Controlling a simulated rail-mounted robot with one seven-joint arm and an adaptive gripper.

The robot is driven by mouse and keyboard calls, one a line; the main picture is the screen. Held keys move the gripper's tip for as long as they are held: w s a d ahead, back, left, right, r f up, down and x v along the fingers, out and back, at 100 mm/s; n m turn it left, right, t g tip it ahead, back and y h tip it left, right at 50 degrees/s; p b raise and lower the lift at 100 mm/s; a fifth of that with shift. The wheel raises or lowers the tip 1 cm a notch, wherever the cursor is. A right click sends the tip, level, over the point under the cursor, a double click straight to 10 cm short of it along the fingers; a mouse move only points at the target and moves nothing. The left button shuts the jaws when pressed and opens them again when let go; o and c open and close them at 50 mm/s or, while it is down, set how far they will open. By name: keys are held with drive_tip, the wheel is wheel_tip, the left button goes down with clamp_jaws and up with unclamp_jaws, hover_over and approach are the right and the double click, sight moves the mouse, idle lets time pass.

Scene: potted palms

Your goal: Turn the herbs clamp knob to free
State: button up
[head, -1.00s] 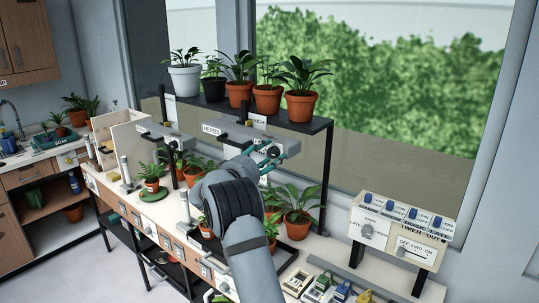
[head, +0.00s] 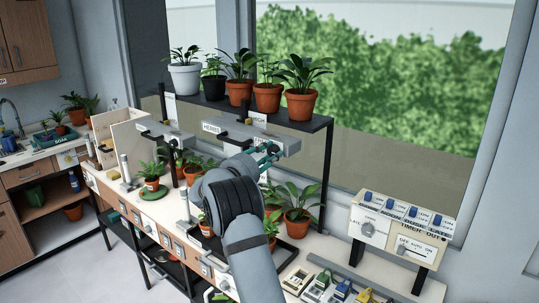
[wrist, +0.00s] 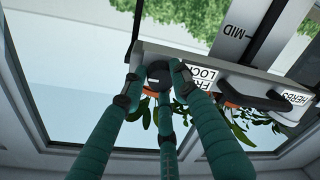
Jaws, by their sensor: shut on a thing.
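The herbs clamp is a grey housing with a HERBS label (head: 211,128) under the plant shelf in the head view. In the wrist view its HERBS label (wrist: 296,98) is at the right edge. The dark round clamp knob (wrist: 157,71) is at the housing's left part, beside the LOCK and partly covered FREE labels (wrist: 205,80). My gripper (wrist: 156,80) has its teal fingers closed around the knob, touching its sides. In the head view my gripper (head: 269,156) is at the housing's right end, and my wrist hides part of it. The knob's pointing direction is hidden.
A dark handle (wrist: 255,94) sticks out beside the labels. Potted plants stand on the shelf (head: 306,122) above and on the bench below. A post with a MID label (wrist: 235,32) rises behind the housing. A timer box (head: 404,228) stands at right.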

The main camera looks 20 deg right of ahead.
drive_tip(key=shift+f+n+b, duration=0.1)
drive_tip(key=shift+n+b, duration=0.2)
drive_tip(key=shift+b, duration=0.05)
drive_tip(key=n+b, duration=0.2)
drive_tip(key=shift+n, duration=0.4)
drive_tip(key=n, duration=0.4)
drive_tip(key=shift+r+g+b, duration=0.2)
drive_tip(key=shift+g+b, duration=0.1)
drive_tip(key=shift+b, duration=0.05)
drive_tip(key=n+p, duration=0.2)
drive_tip(key=n, duration=0.3)
drive_tip(key=shift+w+r+g, duration=0.1)
drive_tip(key=shift+r+g, duration=0.05)
drive_tip(key=shift+g, duration=0.25)
drive_tip(key=shift+a+n+p, duration=0.1)
drive_tip(key=shift+n+p, duration=1.25)
drive_tip(key=shift+n, duration=0.85)
drive_tip(key=o, duration=1.1)
drive_tip(key=shift+c, duration=0.2)
drive_tip(key=shift+o, duration=0.4)
